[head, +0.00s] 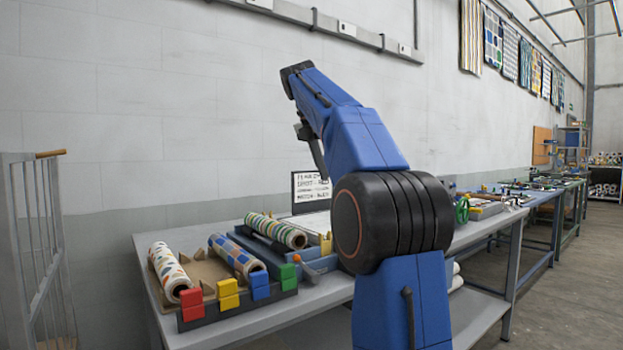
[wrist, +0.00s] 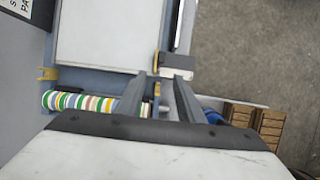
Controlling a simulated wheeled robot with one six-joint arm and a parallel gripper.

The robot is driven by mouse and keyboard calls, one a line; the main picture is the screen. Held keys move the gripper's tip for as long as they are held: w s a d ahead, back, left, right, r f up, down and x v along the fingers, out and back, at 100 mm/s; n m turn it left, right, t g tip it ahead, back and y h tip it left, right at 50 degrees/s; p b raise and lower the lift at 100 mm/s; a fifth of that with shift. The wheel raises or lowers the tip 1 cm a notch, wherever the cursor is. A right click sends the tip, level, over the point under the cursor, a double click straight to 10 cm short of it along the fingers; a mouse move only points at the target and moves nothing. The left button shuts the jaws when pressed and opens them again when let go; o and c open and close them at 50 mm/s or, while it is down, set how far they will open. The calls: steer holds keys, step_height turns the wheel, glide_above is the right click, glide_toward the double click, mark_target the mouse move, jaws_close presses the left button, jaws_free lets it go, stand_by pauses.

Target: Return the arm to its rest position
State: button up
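My blue arm rises in front of the bench in the head view and bends over toward the wall. My gripper (wrist: 160,78) shows in the wrist view with its two dark fingers apart and nothing visible between their tips. It hangs above the press area of the bench, pointing down; in the head view its dark end is partly hidden by the arm. A striped roll (wrist: 88,103) lies below and left of the fingers in the wrist view. In the head view a green-striped roll (head: 276,231) lies on the press beside my arm.
The grey bench (head: 250,323) carries two other patterned rolls (head: 170,272) (head: 237,257) and red, yellow, blue and green blocks (head: 228,294). A sign (head: 311,187) stands behind the press. A barred rack (head: 40,240) is at left. Open floor (head: 575,290) lies at right.

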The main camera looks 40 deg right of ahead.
steer(key=shift+a, duration=0.1)
steer(key=s+a+f+m+t+y, duration=0.25)
steer(key=s+a+f+m, duration=0.8)
steer(key=a+f, duration=0.55)
steer(key=s+a+f+m+t+y, duration=0.1)
steer(key=s+a+f+m, duration=0.3)
steer(key=s+f, duration=0.5)
steer(key=s+a+f+m+t+y, duration=0.1)
steer(key=s+a+f+m, duration=0.3)
steer(key=s+f, duration=0.5)
step_height(320, 180, down, 9)
steer(key=shift+s+a+f, duration=0.1)
steer(key=shift+s+a, duration=0.25)
steer(key=shift+a, duration=0.35)
